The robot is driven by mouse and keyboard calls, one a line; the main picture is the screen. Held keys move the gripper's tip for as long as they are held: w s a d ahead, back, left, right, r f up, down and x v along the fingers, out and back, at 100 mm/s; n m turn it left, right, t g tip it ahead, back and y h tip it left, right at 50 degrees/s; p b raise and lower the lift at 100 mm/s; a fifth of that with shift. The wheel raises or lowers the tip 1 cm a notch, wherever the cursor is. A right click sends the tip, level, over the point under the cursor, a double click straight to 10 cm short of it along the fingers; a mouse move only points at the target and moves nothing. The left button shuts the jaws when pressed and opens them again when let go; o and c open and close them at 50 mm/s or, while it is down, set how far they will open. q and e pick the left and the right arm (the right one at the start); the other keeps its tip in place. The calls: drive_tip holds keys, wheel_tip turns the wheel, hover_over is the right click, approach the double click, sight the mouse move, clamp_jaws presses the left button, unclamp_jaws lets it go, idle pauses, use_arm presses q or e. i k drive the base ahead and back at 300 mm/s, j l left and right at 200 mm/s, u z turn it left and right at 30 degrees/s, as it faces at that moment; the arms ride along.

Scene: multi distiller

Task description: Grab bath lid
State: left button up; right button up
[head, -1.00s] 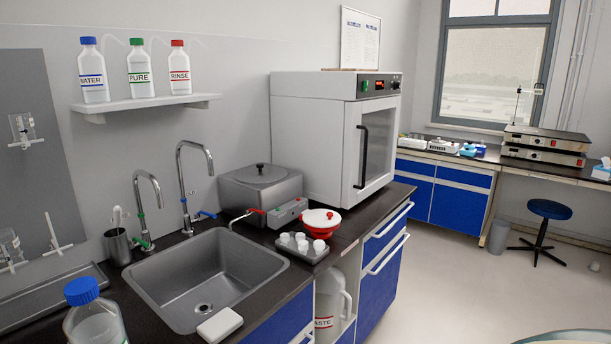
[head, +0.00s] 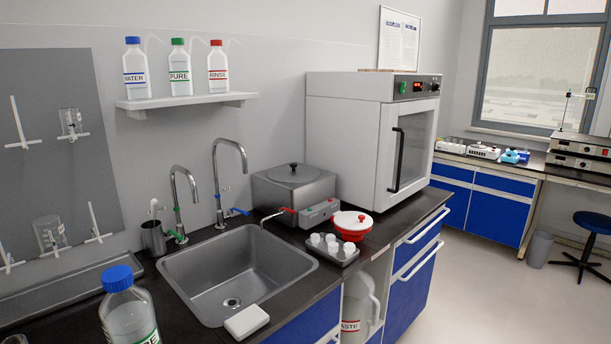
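The grey metal bath (head: 279,193) stands on the dark counter behind the sink, left of the white oven. Its round lid (head: 292,174) lies on top and has a small black knob (head: 293,166) in the middle. The bath's front carries a grey control box with a red button and a red-handled tap. Neither of my grippers is in the head view.
The sink (head: 232,265) has two tall taps. A blue-capped bottle (head: 127,306) stands at the front left.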

sight(292, 173)
drive_tip(key=i+l+z, duration=0.15)
drive_tip(key=i+l, duration=1)
